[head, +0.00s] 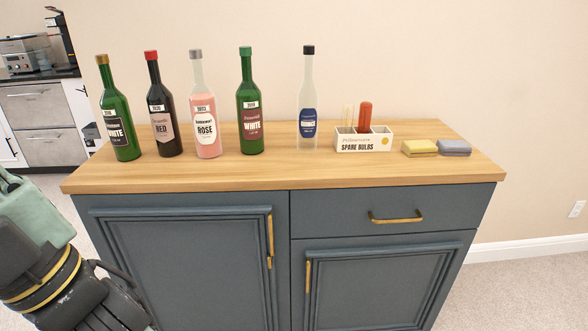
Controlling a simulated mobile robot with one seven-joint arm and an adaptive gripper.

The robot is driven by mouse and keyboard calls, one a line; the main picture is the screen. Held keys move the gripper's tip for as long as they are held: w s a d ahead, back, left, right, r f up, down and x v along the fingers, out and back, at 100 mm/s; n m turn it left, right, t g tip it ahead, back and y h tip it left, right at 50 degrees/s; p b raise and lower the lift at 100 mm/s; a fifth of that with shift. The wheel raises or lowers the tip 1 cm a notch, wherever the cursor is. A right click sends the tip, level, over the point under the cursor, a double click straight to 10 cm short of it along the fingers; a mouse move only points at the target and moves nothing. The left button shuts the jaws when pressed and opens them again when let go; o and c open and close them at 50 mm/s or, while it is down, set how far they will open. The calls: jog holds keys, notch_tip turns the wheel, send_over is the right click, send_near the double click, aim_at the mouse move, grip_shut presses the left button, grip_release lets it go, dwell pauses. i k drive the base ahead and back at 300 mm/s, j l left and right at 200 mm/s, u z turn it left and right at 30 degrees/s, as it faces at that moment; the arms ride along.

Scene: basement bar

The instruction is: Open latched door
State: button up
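A blue-grey cabinet stands in front of me in the head view. Its left door (180,262) is framed and looks closed, with a vertical gold handle (270,236) near its right edge. A small gold piece sits just below that handle; I cannot tell if it is a latch. The right door (390,290) also looks closed, with a gold handle (308,277) near its left edge. My gripper (120,290) is dark, at the lower left, in front of the left door's lower left side and apart from the handles. Its fingertips are not clear.
The wooden top (280,172) holds several bottles (207,125), a spare-bulbs box (364,139) and two sponges, yellow (420,147) and grey (454,147). A drawer (390,211) with a gold handle sits above the right door. Carpet at right (530,285) is clear.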

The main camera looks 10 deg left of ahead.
aim_at(197, 260)
jog(key=u, duration=0.95)
